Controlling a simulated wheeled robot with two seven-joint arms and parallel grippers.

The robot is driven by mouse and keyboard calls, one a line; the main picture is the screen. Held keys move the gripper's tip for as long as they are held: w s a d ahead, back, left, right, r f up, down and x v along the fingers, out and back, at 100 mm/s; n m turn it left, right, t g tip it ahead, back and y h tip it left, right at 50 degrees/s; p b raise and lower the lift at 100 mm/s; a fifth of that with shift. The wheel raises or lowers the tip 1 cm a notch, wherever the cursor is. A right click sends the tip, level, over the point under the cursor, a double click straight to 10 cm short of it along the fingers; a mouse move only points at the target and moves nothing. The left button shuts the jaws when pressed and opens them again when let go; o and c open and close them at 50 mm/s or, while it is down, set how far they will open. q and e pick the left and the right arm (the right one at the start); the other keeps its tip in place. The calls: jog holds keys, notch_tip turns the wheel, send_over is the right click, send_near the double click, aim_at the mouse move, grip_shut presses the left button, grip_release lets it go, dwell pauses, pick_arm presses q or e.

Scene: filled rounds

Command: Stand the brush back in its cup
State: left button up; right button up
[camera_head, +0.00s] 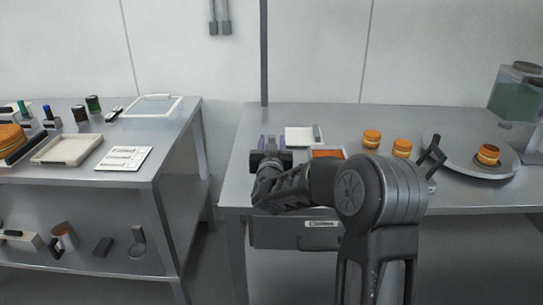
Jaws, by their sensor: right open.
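My right gripper (270,156) is over the left part of the right-hand table, its arm coming up from the bottom right. Its jaws are open and point away from me. Small purplish upright parts show just at its fingers; I cannot tell whether they belong to the cup or the brush. I cannot clearly make out the brush or its cup; the hand and forearm cover part of this table. My left gripper is not in view.
Beside the gripper lie a white square (299,136) and an orange-filled tray (328,153). Orange rounds (372,138), a dark angled stand (432,155), a round plate (451,157) and a green-filled container (516,97) stand right. A cluttered left table (179,134) is across a gap.

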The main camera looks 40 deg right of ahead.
jog(key=b+v, duration=0.1)
jog(key=v, duration=1)
